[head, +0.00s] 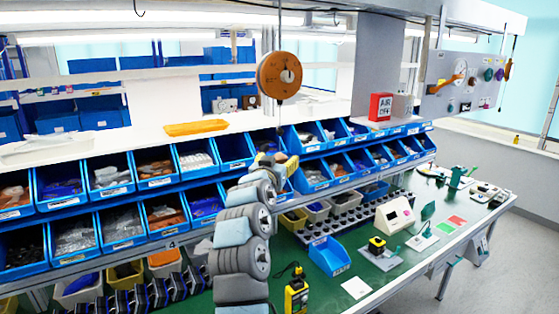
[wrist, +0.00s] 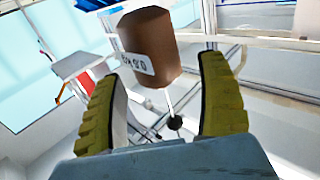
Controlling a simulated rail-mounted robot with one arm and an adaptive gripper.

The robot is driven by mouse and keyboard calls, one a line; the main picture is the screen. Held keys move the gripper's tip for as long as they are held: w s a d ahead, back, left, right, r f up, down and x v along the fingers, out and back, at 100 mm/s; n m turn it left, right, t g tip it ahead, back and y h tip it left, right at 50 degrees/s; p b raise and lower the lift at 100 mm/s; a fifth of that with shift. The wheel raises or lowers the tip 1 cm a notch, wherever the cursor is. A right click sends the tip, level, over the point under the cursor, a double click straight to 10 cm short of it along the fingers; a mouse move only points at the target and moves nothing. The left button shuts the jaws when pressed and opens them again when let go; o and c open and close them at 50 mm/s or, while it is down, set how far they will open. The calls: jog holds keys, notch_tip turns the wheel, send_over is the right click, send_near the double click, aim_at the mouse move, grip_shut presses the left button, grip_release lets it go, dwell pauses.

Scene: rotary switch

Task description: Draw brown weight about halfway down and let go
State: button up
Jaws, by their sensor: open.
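The brown weight (head: 280,75) is a round, thick body with a pale hub, hanging below the overhead rail. In the wrist view the brown weight (wrist: 147,45) shows its narrow side with a white label. A thin rod or cord with a dark ball (wrist: 175,122) hangs from its underside. My gripper (head: 275,160) is below the brown weight, in front of the blue bins. In the wrist view my gripper (wrist: 160,95) is open, its yellow fingers wide apart. The dark ball appears between them in the picture; its depth is hard to tell. I see no contact.
Two rows of blue bins (head: 110,175) run behind my arm. A green bench (head: 345,265) below holds a blue bin, a yellow-and-black device (head: 296,292) and small fixtures. A red box (head: 381,107) stands on the shelf to the right. Air around the brown weight looks clear.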

jog(key=shift+v, duration=0.75)
jog(key=shift+s+a, duration=0.15)
jog(key=shift+s, duration=0.55)
jog(key=v, duration=0.7)
jog(key=shift+s+f, duration=0.1)
